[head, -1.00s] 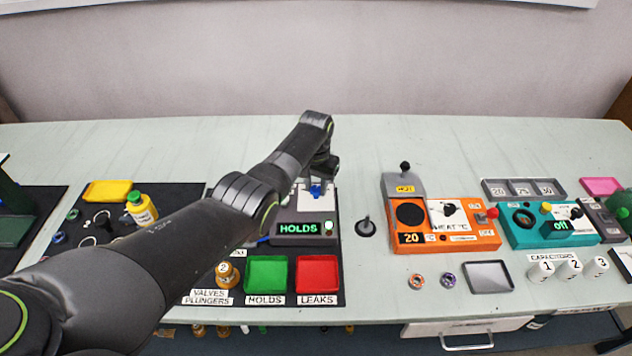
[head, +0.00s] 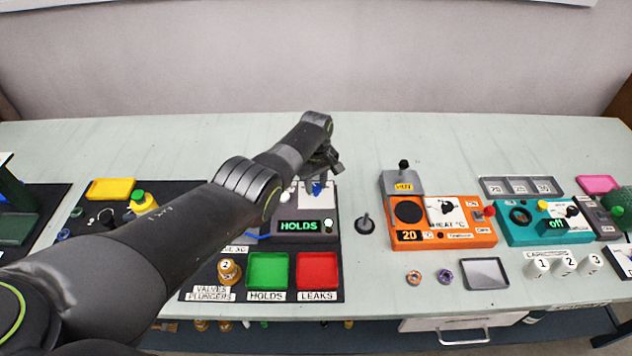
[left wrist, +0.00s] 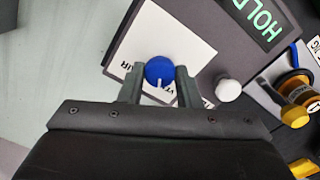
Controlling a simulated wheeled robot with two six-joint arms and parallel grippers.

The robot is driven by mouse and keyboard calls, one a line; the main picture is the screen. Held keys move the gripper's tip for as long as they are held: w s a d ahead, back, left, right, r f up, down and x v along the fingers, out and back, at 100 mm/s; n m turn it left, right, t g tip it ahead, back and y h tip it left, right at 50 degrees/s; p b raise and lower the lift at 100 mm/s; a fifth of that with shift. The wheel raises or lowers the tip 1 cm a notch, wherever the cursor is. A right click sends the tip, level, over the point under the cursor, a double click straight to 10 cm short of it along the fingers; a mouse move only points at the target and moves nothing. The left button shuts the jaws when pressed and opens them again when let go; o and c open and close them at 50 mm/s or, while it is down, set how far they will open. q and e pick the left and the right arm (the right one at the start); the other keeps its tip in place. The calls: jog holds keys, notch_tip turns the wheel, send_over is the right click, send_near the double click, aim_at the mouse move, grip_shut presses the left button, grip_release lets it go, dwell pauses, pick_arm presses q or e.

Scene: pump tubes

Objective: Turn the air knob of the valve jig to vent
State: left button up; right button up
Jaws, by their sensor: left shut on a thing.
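The valve jig (head: 290,237) is a dark grey box at the back of the black mat. Its green display reads HOLDS, with a white round light beside it. The blue air knob (head: 316,188) sits on a white label plate on top, and it also shows in the left wrist view (left wrist: 160,71) with a white pointer mark toward the bottom of the picture. My left gripper (left wrist: 160,76) is shut on the blue knob, one finger on each side. The label lettering is partly hidden by the fingers. My right gripper is not in view.
A green HOLDS tray (head: 268,270) and a red LEAKS tray (head: 317,270) stand in front of the jig. A white knob (left wrist: 228,90) is close to my left gripper. A black plunger-like stand (head: 365,224) and an orange heater unit (head: 440,222) stand to the right.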

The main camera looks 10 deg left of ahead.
aim_at(316, 186)
pick_arm(q)
jog(key=shift+n, duration=1.5)
jog(key=o, duration=1)
jog(key=shift+c, duration=0.2)
jog(key=shift+r, duration=0.1)
notch_tip(316, 186, up, 7)
jog(key=p, duration=0.3)
jog(key=shift+f, duration=0.2)
notch_tip(316, 186, up, 11)
jog(key=shift+f, duration=0.15)
